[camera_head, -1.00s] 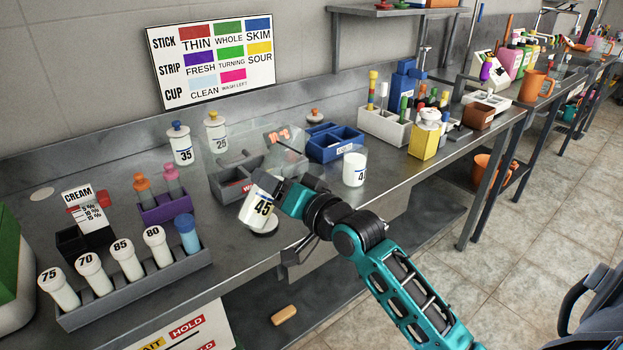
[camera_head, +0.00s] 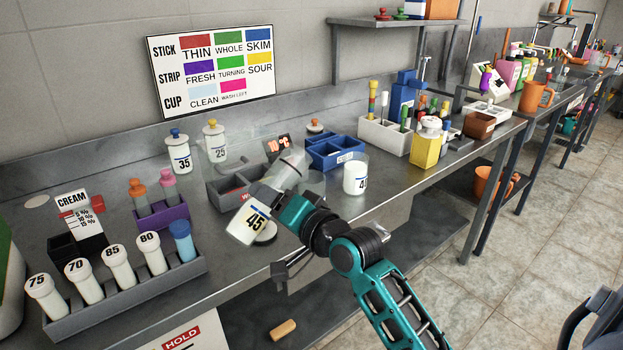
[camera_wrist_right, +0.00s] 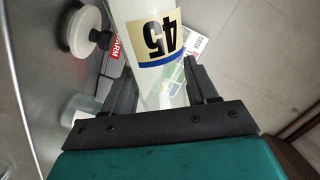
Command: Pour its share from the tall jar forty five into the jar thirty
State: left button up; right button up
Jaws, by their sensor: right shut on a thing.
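The tall jar forty five (camera_head: 246,226) is white with a "45" label. My right gripper (camera_head: 270,195) is shut around its middle and holds it tilted, its clear upper part (camera_head: 289,167) leaning up and right over the worktop. In the right wrist view, the jar (camera_wrist_right: 150,35) sits between the fingers (camera_wrist_right: 160,85). No jar with a readable "30" shows. A white jar (camera_head: 355,175) to the right has a partly hidden label starting with "4". My left gripper is not in view.
A grey divided tray (camera_head: 222,198) is behind the held jar, with a blue divided bin (camera_head: 335,150) further back. Jars 35 (camera_head: 179,152) and 25 (camera_head: 215,144) stand at the wall. A rack (camera_head: 130,296) of numbered tubes is at front left.

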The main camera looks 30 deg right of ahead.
aim_at(273, 182)
pick_arm(q)
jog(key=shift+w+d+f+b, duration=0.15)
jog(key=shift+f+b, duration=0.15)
jog(key=shift+b, duration=0.2)
pick_arm(e)
jog(key=shift+a+f+m, duration=0.15)
jog(key=shift+f+m, duration=0.1)
jog(key=shift+m, duration=0.35)
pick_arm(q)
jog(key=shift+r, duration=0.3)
pick_arm(e)
jog(key=shift+r+m, duration=0.3)
jog(key=shift+r, duration=0.05)
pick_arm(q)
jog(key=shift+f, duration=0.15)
pick_arm(e)
jog(key=shift+a+r+m, duration=0.1)
jog(key=shift+r+m, duration=0.15)
jog(key=shift+m, duration=0.05)
pick_arm(q)
jog(key=shift+p, duration=0.4)
pick_arm(e)
jog(key=shift+s+r+m, duration=0.1)
jog(key=shift+r+m, duration=0.2)
jog(key=shift+r, duration=0.05)
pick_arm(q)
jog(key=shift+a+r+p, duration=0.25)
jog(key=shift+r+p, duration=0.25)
pick_arm(e)
jog(key=shift+r, duration=0.2)
